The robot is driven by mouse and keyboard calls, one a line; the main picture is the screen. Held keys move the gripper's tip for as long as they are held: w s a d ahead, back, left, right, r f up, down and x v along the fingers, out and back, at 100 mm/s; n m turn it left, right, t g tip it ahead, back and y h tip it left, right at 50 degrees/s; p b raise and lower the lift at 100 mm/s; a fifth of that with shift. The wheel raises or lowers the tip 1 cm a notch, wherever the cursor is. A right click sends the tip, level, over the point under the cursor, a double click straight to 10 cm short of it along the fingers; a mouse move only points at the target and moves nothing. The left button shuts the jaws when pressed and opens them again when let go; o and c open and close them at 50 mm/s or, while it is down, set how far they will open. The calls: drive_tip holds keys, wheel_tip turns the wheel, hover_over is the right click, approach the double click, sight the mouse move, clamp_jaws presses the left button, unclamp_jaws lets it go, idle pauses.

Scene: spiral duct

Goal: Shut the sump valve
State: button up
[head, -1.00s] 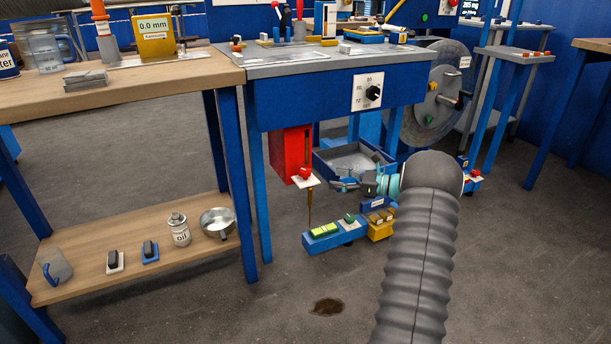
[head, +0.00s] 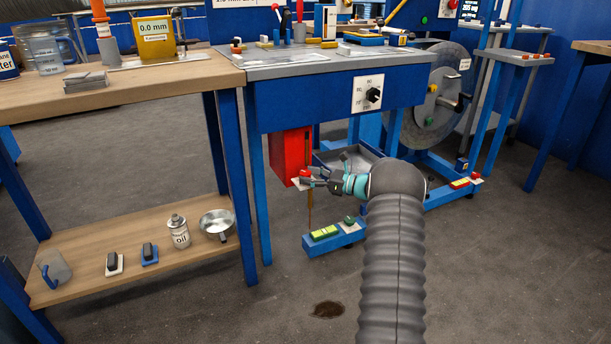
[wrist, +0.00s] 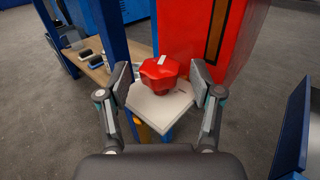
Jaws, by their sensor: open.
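The sump valve is a red lobed knob (wrist: 160,72) on a white plate (wrist: 155,104), below a red tank (head: 291,153) under the blue machine bench. In the head view the knob (head: 305,173) is small and partly covered by my gripper. A thin brown stream hangs below the valve, above a dark stain (head: 327,309) on the floor. My gripper (head: 312,178) is open, its fingers pointing left at the valve. In the wrist view my gripper (wrist: 162,82) has one finger on each side of the knob, with visible gaps.
A grey tray (head: 345,158) lies behind my gripper under the bench. A wooden bench with a lower shelf (head: 95,285) stands left.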

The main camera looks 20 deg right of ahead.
drive_tip(key=shift+x, duration=0.8)
drive_tip(key=c, duration=1.2)
drive_tip(key=shift+o, duration=0.2)
drive_tip(key=shift+w+n+g+y+p, duration=0.1)
drive_tip(key=shift+n+g+y+p, duration=0.2)
drive_tip(key=shift+n+g+y, duration=1.7)
drive_tip(key=shift+g+h, duration=0.3)
drive_tip(key=shift+g, duration=0.1)
drive_tip(key=shift+r, duration=0.1)
